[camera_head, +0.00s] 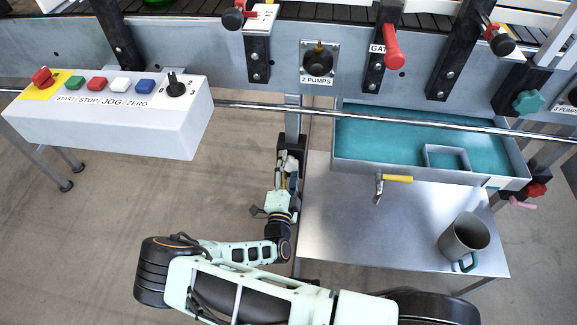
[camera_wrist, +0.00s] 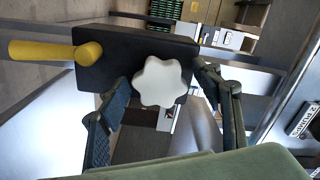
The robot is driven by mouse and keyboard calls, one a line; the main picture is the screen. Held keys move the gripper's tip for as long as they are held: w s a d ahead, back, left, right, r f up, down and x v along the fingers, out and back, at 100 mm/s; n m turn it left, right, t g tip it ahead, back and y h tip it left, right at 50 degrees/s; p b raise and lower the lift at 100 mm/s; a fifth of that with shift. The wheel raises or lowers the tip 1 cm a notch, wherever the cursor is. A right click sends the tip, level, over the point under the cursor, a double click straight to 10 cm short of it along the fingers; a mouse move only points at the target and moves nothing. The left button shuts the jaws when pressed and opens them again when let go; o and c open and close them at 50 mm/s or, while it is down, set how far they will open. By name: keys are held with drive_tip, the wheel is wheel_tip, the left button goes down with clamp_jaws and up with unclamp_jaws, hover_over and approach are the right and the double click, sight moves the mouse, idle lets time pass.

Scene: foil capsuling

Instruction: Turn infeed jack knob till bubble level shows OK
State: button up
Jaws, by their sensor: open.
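A white lobed knob (camera_wrist: 160,81) sits on the face of a dark block (camera_wrist: 105,50) in the wrist view; I take it for the infeed jack knob. My gripper (camera_wrist: 161,74) is open, with one finger at each side of the knob and gaps visible between fingers and knob. A yellow lever (camera_wrist: 50,50) sticks out left from the block. In the head view, my gripper (camera_head: 287,172) is at a dark bracket on a leg under the conveyor, and my arm hides most of the knob there. I cannot make out a bubble level in either view.
A control box (camera_head: 110,125) with coloured buttons hangs at the left. A teal-lined tray (camera_head: 385,150) with a yellow-handled valve (camera_head: 397,178) is right of my gripper. Below it, a steel table (camera_head: 350,220) bears a grey mug (camera_head: 463,238). A steel rail (camera_head: 250,107) runs above my gripper.

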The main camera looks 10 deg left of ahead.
drive_tip(key=shift+s, duration=0.15)
drive_tip(key=s, duration=1.1)
drive_tip(key=shift+s+d, duration=0.35)
